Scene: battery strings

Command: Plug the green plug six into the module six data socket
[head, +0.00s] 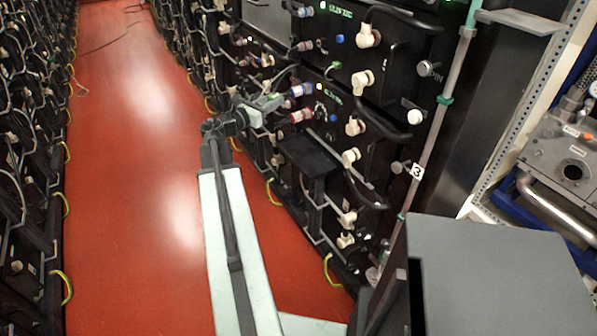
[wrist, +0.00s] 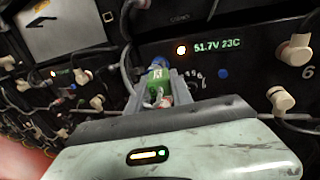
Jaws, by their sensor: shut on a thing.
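My gripper (wrist: 160,92) points at the front panel of a black battery module in the wrist view. Its two grey fingers are shut on the green plug (wrist: 157,74), which carries a pale marking too small to read surely. A blue part (wrist: 159,61) shows just beyond the plug, close to the panel. The module (wrist: 240,55) has a green "51.7V 23C" readout and a white 6 at its right. The data socket is not clearly visible; the plug and fingers cover that area. In the head view my gripper (head: 268,103) is beside the rack front, and the plug is too small to make out.
White elbow connectors (wrist: 280,98) with cables stand out at the module's right. In the head view, blue-ended connectors (head: 301,90) and red ones (head: 300,115) are close to my gripper. A black shelf (head: 308,155) juts out below. The red aisle floor (head: 130,200) is clear.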

